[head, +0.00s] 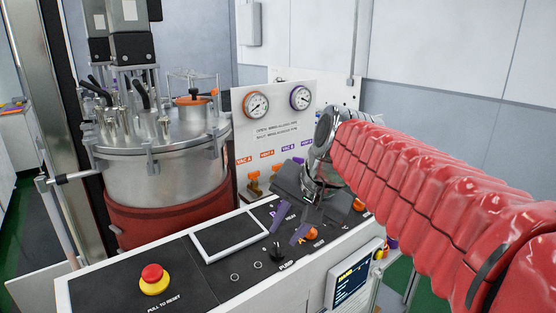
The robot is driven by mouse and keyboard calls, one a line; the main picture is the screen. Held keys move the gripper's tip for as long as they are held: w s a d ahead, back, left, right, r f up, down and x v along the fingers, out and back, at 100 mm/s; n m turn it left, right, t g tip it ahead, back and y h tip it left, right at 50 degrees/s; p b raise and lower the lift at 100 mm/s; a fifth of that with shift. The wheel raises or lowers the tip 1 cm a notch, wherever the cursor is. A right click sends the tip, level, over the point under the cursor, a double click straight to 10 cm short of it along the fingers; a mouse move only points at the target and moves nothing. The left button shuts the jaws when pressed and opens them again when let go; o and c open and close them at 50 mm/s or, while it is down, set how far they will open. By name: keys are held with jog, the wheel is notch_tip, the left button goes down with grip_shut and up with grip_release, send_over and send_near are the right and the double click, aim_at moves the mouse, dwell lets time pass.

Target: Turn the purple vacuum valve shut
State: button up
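My gripper (291,222) hangs at the end of the red-sleeved arm, over the right part of the black console top and in front of the white valve panel. Its dark jaws stand apart with a gap between them, and I see nothing held. Two slanted purple pieces show at the jaws, one left (282,211) and one lower right (299,234). I cannot tell whether they are parts of the purple vacuum valve or of the gripper. The gripper hides much of the panel's right side, so the valve's handle position and any contact are unclear.
Orange-handled valves (253,178) sit low on the panel, left of the gripper. Two round gauges (256,105) (300,98) are above. A steel vessel (165,165) stands left. The console holds a red emergency button (153,277), a flat screen (229,236) and a black pump knob (277,252).

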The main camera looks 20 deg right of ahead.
jog(key=s+f+n+h, duration=0.2)
jog(key=s+f+n, duration=0.5)
jog(key=s+f, duration=0.4)
jog(key=s, duration=0.4)
jog(key=shift+a+f+n, duration=0.2)
jog(key=shift+f+n, duration=0.2)
jog(key=shift+a, duration=0.1)
